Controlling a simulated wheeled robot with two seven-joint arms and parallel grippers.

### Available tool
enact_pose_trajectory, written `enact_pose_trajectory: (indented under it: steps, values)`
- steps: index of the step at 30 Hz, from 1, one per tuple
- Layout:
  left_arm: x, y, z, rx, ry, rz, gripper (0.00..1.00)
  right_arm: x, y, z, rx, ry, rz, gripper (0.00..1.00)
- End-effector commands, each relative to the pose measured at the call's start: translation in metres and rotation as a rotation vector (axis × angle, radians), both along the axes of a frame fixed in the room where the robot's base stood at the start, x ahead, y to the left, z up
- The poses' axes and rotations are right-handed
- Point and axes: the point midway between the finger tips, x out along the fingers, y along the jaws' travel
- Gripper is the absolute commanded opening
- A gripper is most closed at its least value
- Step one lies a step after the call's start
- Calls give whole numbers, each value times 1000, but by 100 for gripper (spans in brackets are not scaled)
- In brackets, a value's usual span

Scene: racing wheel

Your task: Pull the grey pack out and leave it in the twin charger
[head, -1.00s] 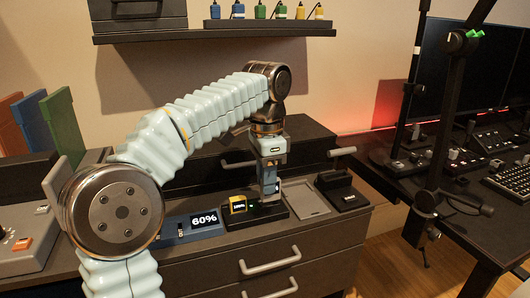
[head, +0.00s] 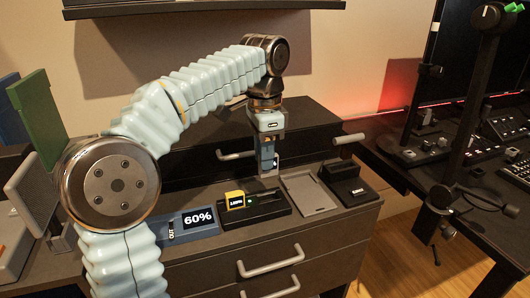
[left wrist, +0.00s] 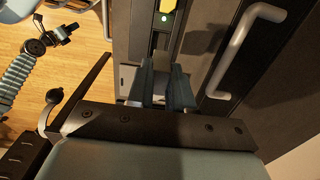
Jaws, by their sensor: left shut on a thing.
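My left gripper (head: 268,168) points down above the twin charger (head: 277,210) and is shut on the grey pack (head: 269,173), which the fingers largely hide. The pack appears raised off the charger's right bay. A yellow pack (head: 236,199) sits in the charger's left bay, beside a small green light. In the left wrist view, the blue-grey fingers (left wrist: 163,85) are close together and the green-lit charger (left wrist: 170,32) lies beyond them. My right gripper (left wrist: 62,33) seems to show small at the left wrist view's upper left; its jaws are unclear.
Drawer handles (head: 270,262) stick out in front. The tray looks empty.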

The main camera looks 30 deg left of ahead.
Motion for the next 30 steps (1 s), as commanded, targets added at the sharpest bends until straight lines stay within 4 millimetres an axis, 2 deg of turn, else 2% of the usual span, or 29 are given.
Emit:
enact_pose_trajectory:
  steps: [15, 30]
  values:
    - [0, 0, -51, -1, 1, 1, 0, 0, -1, -37, -4, 0, -6, 0]
    - [0, 0, -54, 0, 0, 1, 0, 0, -2, -38, -4, -1, -7, 0]
